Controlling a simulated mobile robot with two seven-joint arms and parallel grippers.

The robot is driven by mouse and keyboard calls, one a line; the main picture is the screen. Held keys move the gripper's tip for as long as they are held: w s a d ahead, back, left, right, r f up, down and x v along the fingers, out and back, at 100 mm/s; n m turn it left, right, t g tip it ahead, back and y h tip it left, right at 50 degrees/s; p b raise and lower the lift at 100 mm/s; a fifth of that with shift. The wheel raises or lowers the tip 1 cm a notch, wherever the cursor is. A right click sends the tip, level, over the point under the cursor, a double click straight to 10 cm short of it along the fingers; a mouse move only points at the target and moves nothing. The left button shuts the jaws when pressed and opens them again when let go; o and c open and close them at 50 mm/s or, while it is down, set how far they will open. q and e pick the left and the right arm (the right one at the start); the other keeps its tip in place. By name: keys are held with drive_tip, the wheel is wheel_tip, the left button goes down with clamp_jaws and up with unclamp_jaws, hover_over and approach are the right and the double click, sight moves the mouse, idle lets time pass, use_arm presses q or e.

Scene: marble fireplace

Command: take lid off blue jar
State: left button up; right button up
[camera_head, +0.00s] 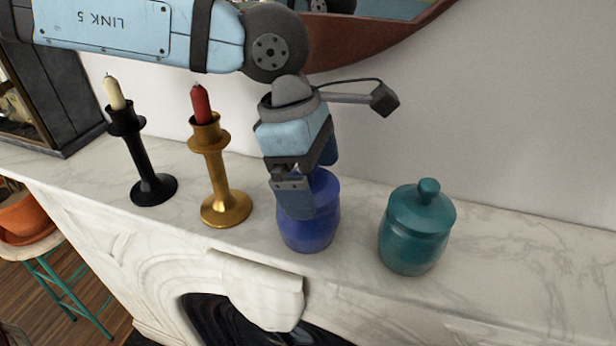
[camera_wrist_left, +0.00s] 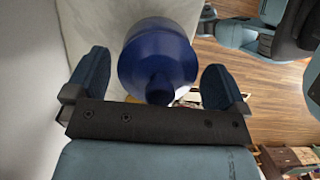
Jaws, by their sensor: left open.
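The blue jar (camera_head: 308,232) stands upright on the marble mantel, partly covered by my left gripper in the head view. Its blue lid (camera_head: 324,187) is on it; in the left wrist view the lid (camera_wrist_left: 157,52) with its round knob (camera_wrist_left: 160,88) lies between the two fingers. My left gripper (camera_head: 310,185) is open above the jar, pointing down, with one finger on each side of the lid; it also shows in the left wrist view (camera_wrist_left: 153,85). I cannot tell whether the fingers touch the lid. My right gripper is not clearly in view.
A teal lidded jar (camera_head: 416,232) stands to the right on the mantel (camera_head: 530,250). A gold candlestick (camera_head: 217,180) with a red candle and a black candlestick (camera_head: 146,165) with a cream candle stand to the left. The wall is behind. The mantel's right end is clear.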

use_arm(q)
drive_tip(key=c, duration=0.8)
drive_tip(key=shift+o, duration=0.2)
drive_tip(key=shift+r, duration=0.1)
